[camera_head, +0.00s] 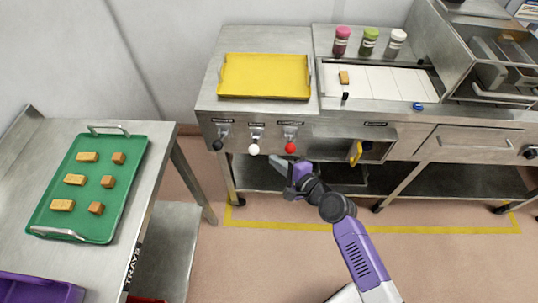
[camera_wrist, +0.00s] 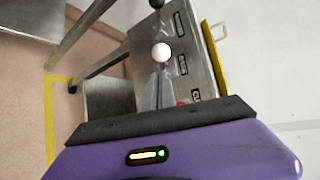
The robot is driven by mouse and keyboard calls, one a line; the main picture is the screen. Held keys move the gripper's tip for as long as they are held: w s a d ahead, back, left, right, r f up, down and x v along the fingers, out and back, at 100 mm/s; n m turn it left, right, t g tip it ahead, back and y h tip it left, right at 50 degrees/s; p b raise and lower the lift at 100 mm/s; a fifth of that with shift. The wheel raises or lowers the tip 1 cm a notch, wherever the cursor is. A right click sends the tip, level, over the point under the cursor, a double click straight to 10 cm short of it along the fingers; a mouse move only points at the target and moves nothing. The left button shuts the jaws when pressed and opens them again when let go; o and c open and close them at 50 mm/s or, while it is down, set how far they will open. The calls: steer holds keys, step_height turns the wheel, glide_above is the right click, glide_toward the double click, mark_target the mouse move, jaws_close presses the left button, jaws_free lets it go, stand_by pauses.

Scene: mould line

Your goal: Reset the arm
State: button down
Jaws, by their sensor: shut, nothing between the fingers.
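My gripper (camera_head: 276,160) is at the end of my purple and dark grey arm, in front of the machine's front panel. It is shut with nothing held. In the wrist view my gripper (camera_wrist: 159,75) points toward the white-knobbed lever (camera_wrist: 161,52). In the head view the same white knob (camera_head: 254,149) is just left of and above the fingertips; I cannot tell whether they touch. A black-knobbed lever (camera_head: 217,145) is to its left and a red-knobbed lever (camera_head: 291,148) to its right. The red knob is mostly hidden behind the gripper in the wrist view.
A yellow tray (camera_head: 265,58) lies on the machine top. A small block (camera_head: 344,77) is on the white segmented strip (camera_head: 390,84), with several jars behind. A side table (camera_head: 160,135) at left holds a green tray (camera_head: 52,190) of several blocks. Floor between is clear.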

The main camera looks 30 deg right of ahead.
steer(key=shift+s+d+r, duration=0.1)
steer(key=shift+s+d, duration=0.05)
steer(key=shift+s, duration=0.5)
steer(key=s+d+r+n+t+h, duration=0.1)
steer(key=s+d+r+n+h, duration=0.15)
steer(key=s+r+n, duration=0.4)
steer(key=s+a+r+n, duration=0.3)
steer(key=s+n, duration=0.1)
steer(key=s, duration=0.4)
steer(key=s+a+r+n+y, duration=0.1)
steer(key=s+a+r+n, duration=0.2)
steer(key=s, duration=0.6)
steer(key=s+a+r+n+b, duration=0.1)
steer(key=s+a+r+n, duration=0.3)
steer(key=s, duration=0.5)
steer(key=n, duration=0.2)
steer(key=shift+n, duration=0.35)
